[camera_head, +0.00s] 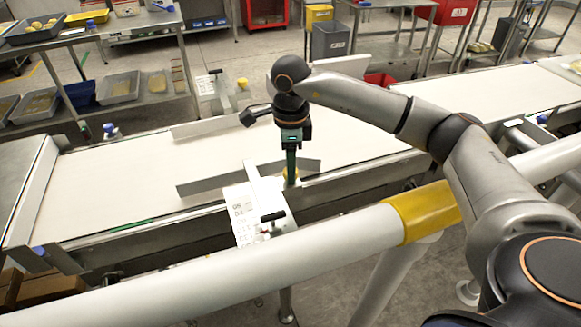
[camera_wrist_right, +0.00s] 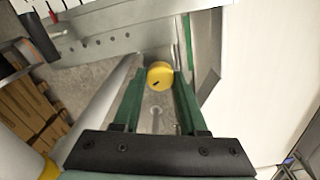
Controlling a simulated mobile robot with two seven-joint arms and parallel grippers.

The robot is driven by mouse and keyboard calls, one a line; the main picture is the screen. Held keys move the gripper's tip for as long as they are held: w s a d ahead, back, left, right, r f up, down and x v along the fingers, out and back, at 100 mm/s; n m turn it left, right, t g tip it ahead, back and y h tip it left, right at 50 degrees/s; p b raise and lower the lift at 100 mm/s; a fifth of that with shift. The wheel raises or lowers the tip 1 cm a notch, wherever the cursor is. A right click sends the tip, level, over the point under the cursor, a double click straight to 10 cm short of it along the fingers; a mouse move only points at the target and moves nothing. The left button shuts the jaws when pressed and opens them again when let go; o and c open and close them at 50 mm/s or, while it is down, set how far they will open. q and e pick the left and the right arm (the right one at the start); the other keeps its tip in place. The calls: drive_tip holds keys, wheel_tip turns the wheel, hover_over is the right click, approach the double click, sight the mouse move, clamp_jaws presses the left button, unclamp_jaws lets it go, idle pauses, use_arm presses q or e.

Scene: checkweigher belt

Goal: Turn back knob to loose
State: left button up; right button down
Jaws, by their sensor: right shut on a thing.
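A round yellow knob (camera_wrist_right: 160,75) with a small dark mark on its face sits between the green fingers of my right gripper (camera_wrist_right: 158,88) in the right wrist view. In the head view my right gripper (camera_head: 291,180) points down at the near side of the belt, and its fingers largely hide this knob. The gripper is shut on it. A second yellow knob (camera_head: 242,83) stands on a bracket at the far side of the belt. My left gripper is not in view.
A white plate with printed marks (camera_head: 240,211) and a black handle (camera_head: 273,217) lie beside the gripper. Guide rails (camera_head: 215,182) stand over the white belt (camera_head: 130,185). A thick grey rail with a yellow band (camera_head: 425,211) crosses in front.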

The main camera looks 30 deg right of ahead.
drive_tip(key=shift+n, duration=0.3)
drive_tip(key=shift+c, duration=2.2)
unclamp_jaws()
wheel_tip(320, 180, up, 13)
drive_tip(key=shift+f, duration=0.2)
